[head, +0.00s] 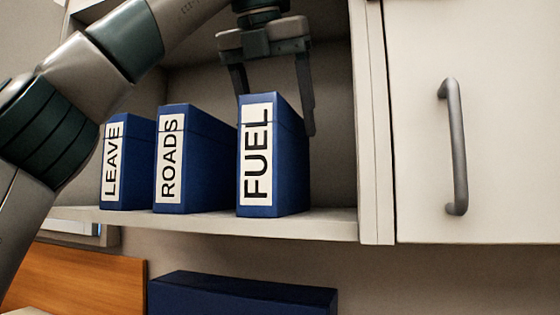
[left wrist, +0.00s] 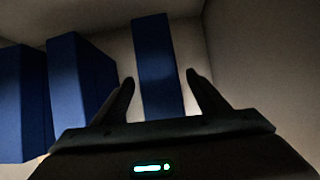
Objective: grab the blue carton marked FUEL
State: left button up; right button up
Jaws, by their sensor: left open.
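The blue carton marked FUEL (head: 284,165) stands upright on the shelf, rightmost of three labelled cartons. Its white label faces me. My left gripper (head: 275,115) is above it in the head view, pointing down, with one finger on each side of the carton's upper part. The fingers look open and apart. In the left wrist view the gripper (left wrist: 158,85) is open, with a blue carton (left wrist: 157,60) between its fingers and a gap showing on each side. My right gripper is not in view.
The ROADS carton (head: 205,160) and the LEAVE carton (head: 130,165) stand to the left on the same shelf (head: 315,224). The cabinet's side panel is close on the right, beside a closed door with a grey handle (head: 455,150). A dark blue object (head: 240,295) is below the shelf.

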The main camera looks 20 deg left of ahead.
pick_arm(q)
jog(key=x, duration=0.5)
jog(key=shift+s, duration=0.1)
dwell(0.3)
jog(key=shift+r, duration=0.1)
jog(key=c, duration=1.6)
jog(key=shift+r, duration=0.2)
jog(key=shift+c, duration=0.2)
